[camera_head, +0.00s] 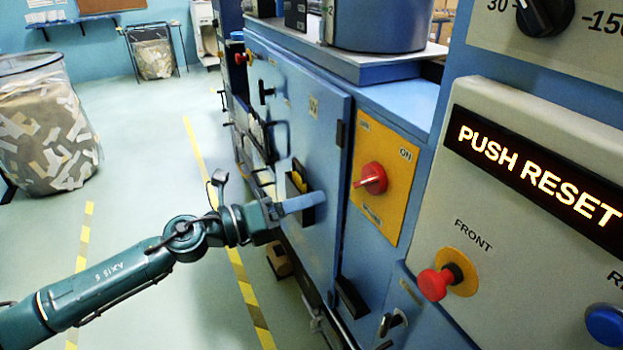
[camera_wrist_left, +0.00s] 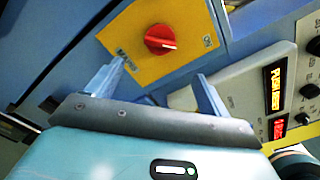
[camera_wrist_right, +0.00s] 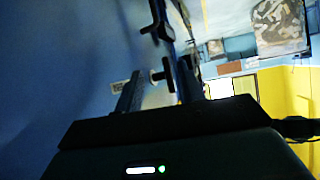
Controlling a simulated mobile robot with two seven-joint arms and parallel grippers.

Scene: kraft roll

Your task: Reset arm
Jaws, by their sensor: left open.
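My left gripper (camera_head: 300,203) reaches in from the left, in front of the blue machine cabinet (camera_head: 300,130). In the left wrist view its two fingers (camera_wrist_left: 160,75) stand apart with nothing between them. Beyond them is a red rotary switch (camera_head: 371,179) on a yellow plate; it also shows in the left wrist view (camera_wrist_left: 160,40). My right gripper shows only in the right wrist view (camera_wrist_right: 160,80). Its fingers are apart, with a dark handle (camera_wrist_right: 163,74) beyond or between them; I cannot tell which. The display (camera_head: 535,175) reads "PUSH RESET".
Below the display are a red button (camera_head: 434,284) labelled FRONT and a blue button (camera_head: 604,324), its label cut off. A wire bin of paper scraps (camera_head: 45,130) stands at the left.

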